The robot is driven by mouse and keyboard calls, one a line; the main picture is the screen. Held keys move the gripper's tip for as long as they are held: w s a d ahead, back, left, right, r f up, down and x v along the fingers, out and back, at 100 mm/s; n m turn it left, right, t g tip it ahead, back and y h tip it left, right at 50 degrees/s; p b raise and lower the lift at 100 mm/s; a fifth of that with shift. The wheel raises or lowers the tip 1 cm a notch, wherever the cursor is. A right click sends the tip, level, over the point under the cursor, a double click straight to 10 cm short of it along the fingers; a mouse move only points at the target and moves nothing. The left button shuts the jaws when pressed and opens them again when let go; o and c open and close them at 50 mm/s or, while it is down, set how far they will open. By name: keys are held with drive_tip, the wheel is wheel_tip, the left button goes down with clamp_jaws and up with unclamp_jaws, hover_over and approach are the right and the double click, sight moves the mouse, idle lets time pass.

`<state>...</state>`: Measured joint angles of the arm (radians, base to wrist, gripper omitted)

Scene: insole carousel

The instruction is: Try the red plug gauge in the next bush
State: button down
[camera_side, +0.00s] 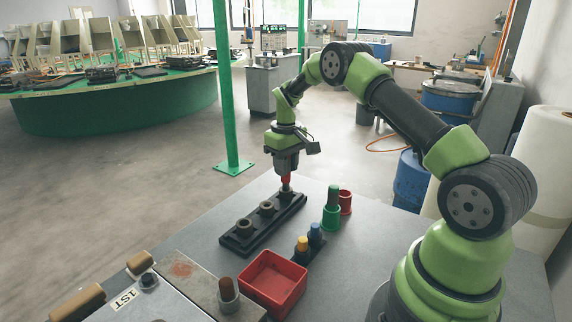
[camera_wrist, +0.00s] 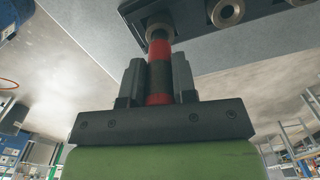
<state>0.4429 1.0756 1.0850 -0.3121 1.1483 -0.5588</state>
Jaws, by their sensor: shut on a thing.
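My gripper (camera_side: 287,170) points down over the far end of the black bush block (camera_side: 243,240). Its fingers (camera_wrist: 158,80) are shut on the red plug gauge (camera_wrist: 159,52), which has a dark middle band; its red also shows in the side view (camera_side: 287,180). The gauge's lower end is at the far end bush (camera_wrist: 158,31), in line with it. I cannot tell how deep it sits. The other two bushes, the middle one (camera_side: 266,207) and the near one (camera_side: 244,225), are empty of gauges.
A green gauge in a green cup (camera_side: 331,217), a red cup (camera_side: 346,202) and a black stand with yellow (camera_side: 302,243) and blue (camera_side: 316,232) tops stand right of the block. A red tray (camera_side: 250,279) lies in front. Bare table lies left of the block.

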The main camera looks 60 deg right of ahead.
drive_tip(key=shift+r, duration=0.2)
idle(0.5)
drive_tip(key=shift+r, duration=1.55)
drive_tip(key=shift+r, duration=0.2)
